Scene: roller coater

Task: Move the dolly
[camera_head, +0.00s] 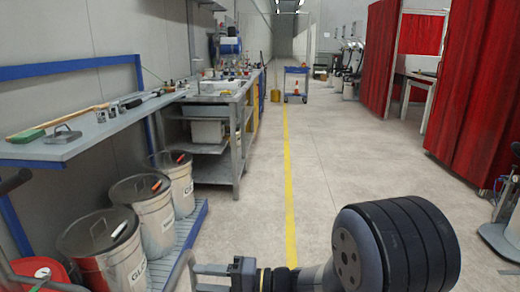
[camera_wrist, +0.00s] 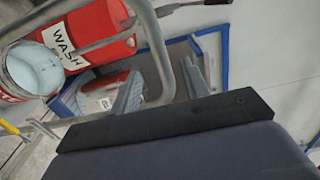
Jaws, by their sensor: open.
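A grey tubular metal handle (camera_wrist: 158,50), which looks like part of the dolly, crosses the wrist view. A tube of it also seems to show at the bottom left of the head view (camera_head: 178,270). My gripper (camera_head: 194,270) is open beside that tube. In the wrist view my gripper's fingers (camera_wrist: 163,72) stand apart, with the tube running between or just beyond them; contact cannot be told. A red container marked WASH (camera_wrist: 92,32) is close to the handle. The dolly's deck and wheels are not clearly visible.
Several lidded grey buckets (camera_head: 152,222) stand on a low blue-edged rack (camera_head: 196,222) at left, under a shelf (camera_head: 90,138). A metal workbench (camera_head: 215,165) is behind. A blue cart (camera_head: 297,82) stands far off. Red curtains (camera_head: 475,95) are right. The floor aisle (camera_head: 335,150) is clear.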

